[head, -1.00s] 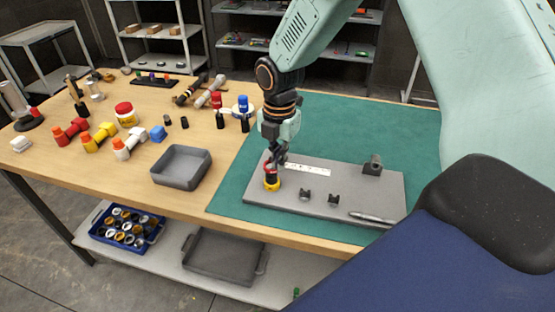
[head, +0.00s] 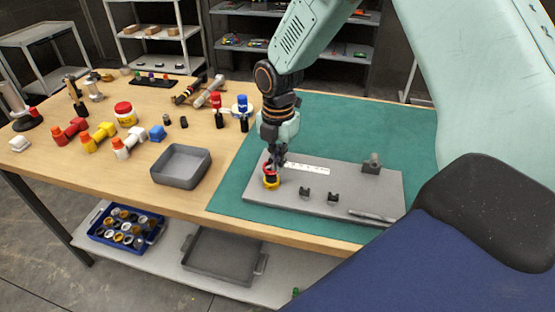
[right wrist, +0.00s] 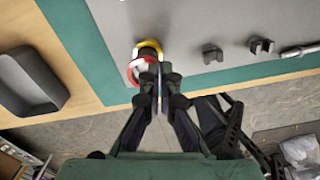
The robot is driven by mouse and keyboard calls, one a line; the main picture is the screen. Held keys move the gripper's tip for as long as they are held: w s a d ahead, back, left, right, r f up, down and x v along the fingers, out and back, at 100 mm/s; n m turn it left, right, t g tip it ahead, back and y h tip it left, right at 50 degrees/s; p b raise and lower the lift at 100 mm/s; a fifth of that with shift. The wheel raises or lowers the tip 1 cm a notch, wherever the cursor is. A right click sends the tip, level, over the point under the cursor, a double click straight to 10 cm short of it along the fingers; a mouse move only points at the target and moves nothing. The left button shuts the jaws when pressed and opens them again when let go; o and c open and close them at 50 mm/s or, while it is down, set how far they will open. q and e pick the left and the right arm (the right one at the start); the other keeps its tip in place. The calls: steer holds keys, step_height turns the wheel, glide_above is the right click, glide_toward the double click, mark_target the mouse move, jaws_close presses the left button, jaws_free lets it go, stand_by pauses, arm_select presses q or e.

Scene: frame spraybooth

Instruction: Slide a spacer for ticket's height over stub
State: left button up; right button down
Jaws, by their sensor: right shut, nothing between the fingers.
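A grey plate (head: 335,200) lies on a green mat. Near its left end a yellow ring-like piece (head: 271,184) sits low, with a red piece (head: 268,172) above it. In the right wrist view the yellow ring (right wrist: 151,44) and a red-and-white ring (right wrist: 136,72) partly overlap; the red one looks off-centre from the yellow. Whether a stub is inside them is hidden. My right gripper (head: 276,164) is shut and empty, right beside the red ring; its fingertips (right wrist: 161,72) also show in the right wrist view. A white marked strip (head: 307,168) lies behind. My left gripper is out of view.
Two dark clips (head: 318,196), a grey block (head: 372,165) and a pen-like tool (head: 372,216) are on the plate. An empty grey tray (head: 181,166) stands left. A blue bin (head: 127,228) of several round pieces is on the lower shelf.

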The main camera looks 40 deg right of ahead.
steer(key=shift+d, duration=0.15)
steer(key=shift+d+f, duration=0.1)
steer(key=shift+d, duration=0.05)
steer(key=shift+a, duration=0.2)
steer(key=shift+f, duration=0.1)
steer(key=shift+d+f, duration=0.15)
steer(key=shift+f, duration=0.2)
steer(key=c, duration=1.7)
jaws_free()
steer(key=shift+s+r, duration=0.1)
steer(key=shift+c, duration=0.2)
steer(key=o, duration=0.3)
